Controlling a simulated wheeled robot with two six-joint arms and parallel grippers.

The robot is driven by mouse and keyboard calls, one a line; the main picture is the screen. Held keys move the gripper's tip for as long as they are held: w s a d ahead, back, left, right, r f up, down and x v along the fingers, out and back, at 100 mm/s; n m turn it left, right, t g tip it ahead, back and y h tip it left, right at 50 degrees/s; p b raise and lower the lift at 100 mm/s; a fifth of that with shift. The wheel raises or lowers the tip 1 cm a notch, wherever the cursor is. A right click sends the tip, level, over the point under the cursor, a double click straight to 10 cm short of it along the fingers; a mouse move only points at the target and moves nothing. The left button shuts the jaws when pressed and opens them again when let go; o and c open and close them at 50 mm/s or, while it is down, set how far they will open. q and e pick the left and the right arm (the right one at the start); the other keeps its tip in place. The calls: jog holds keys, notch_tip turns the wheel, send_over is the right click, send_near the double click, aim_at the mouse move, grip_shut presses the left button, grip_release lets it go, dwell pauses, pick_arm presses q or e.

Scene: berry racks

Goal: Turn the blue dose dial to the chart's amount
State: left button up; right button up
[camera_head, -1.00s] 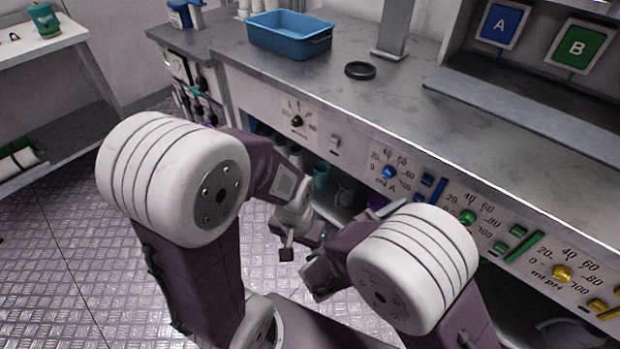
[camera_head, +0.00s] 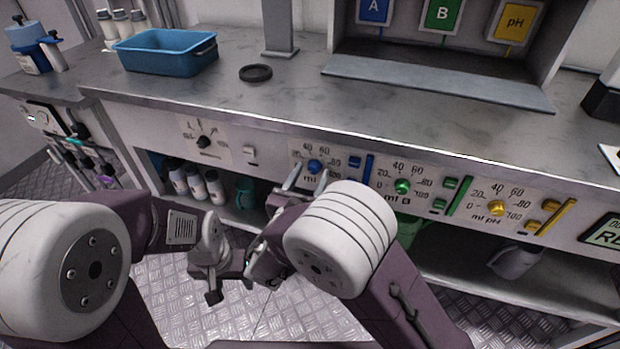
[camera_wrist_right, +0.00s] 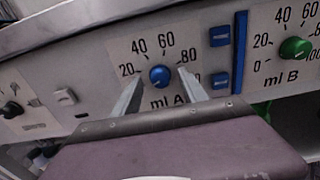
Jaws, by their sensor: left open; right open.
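The blue dose dial (camera_head: 315,166) sits on the front panel, on a scale marked "ml A". In the right wrist view the blue dial (camera_wrist_right: 159,75) shows between the two fingers, a little beyond their tips. My right gripper (camera_head: 308,178) is open in front of the dial; in its wrist view the open fingers (camera_wrist_right: 158,80) stand either side of the dial, and I cannot tell whether they touch it. My left gripper (camera_head: 230,285) hangs low and open, apart from the panel. No dose chart is readable in these views.
A green dial (camera_head: 402,186) and a yellow dial (camera_head: 497,208) lie further right on the panel. Blue buttons and a blue slot (camera_wrist_right: 240,52) are close beside the blue dial. A black dial (camera_head: 204,142) and switch are left. A blue tub (camera_head: 165,55) stands on the counter.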

grip_shut()
jog(key=m+b, duration=0.3)
jog(key=m, duration=0.1)
jog(key=shift+f, duration=0.2)
jog(key=m+b, duration=1.1)
jog(key=b, duration=0.3)
jog(key=shift+f+m, duration=0.1)
jog(key=shift+m, duration=0.2)
jog(key=shift+r+m+b, duration=0.3)
jog(key=shift+m+b, duration=0.9)
jog(key=shift+b, duration=0.35)
